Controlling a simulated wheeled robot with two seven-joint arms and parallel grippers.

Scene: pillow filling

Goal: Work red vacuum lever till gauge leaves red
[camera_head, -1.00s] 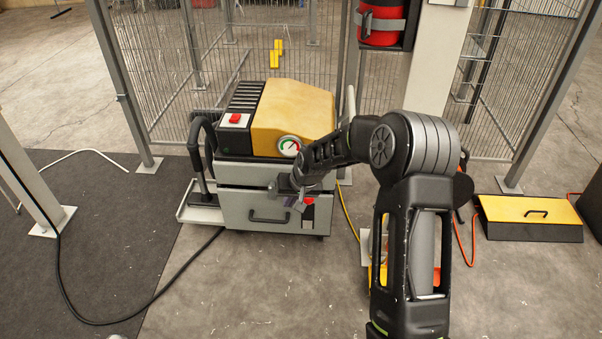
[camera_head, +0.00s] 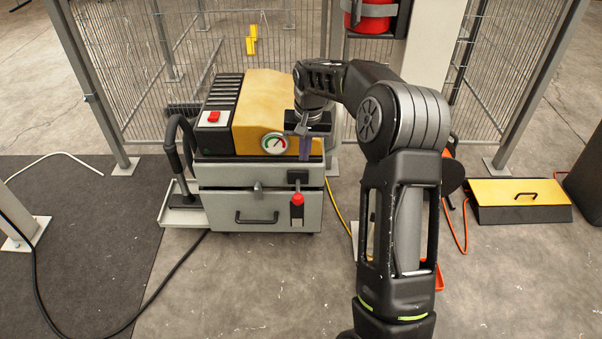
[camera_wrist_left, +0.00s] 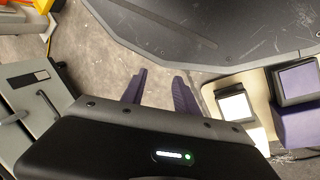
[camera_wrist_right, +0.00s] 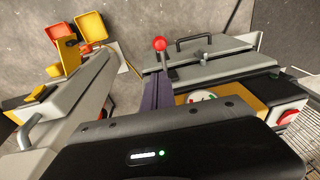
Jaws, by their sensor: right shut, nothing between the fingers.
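The red-knobbed vacuum lever (camera_head: 297,200) hangs down on the front right of the grey and yellow machine (camera_head: 218,172). Its red knob also shows in the right wrist view (camera_wrist_right: 160,44). The round gauge (camera_head: 274,143) sits on the machine's upper front, with green on its left and red on its right; its needle is too small to read surely. My right gripper (camera_head: 305,155) is shut and empty, pointing down above the lever and right of the gauge, apart from the knob. My left gripper (camera_wrist_left: 160,90) is open and empty; it is outside the head view.
A red button (camera_head: 214,117) is on the machine's top left. A black hose and side tray (camera_head: 182,217) are at its left. A wire fence (camera_head: 130,60) stands behind. A yellow-topped black box (camera_head: 515,195) lies at right.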

